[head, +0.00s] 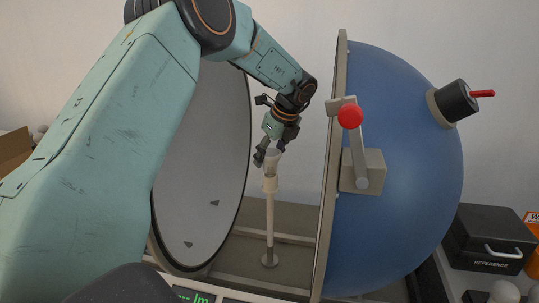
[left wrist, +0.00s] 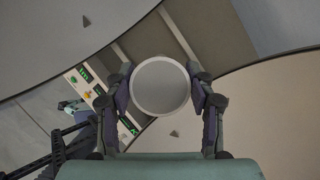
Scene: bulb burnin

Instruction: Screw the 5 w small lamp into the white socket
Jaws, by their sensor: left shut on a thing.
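The white socket (head: 270,184) sits on top of a thin upright post inside an opened blue sphere. My left gripper (head: 268,154) is directly above it, pointing down, with its fingers shut on the small lamp (head: 273,158). The lamp is upright and in line with the socket. Its lower end meets the socket's top, but I cannot tell how far it is inside. In the left wrist view the lamp's round pale face (left wrist: 160,86) sits between the two fingers and hides the socket and post. My right gripper is not in view.
The blue half of the sphere (head: 405,170) stands on the right, with a red-knobbed latch (head: 350,117) at its rim. The pale inside of the other half (head: 205,160) is on the left. A black REFERENCE case (head: 490,240) stands at far right. A control panel (left wrist: 98,95) lies beside the sphere.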

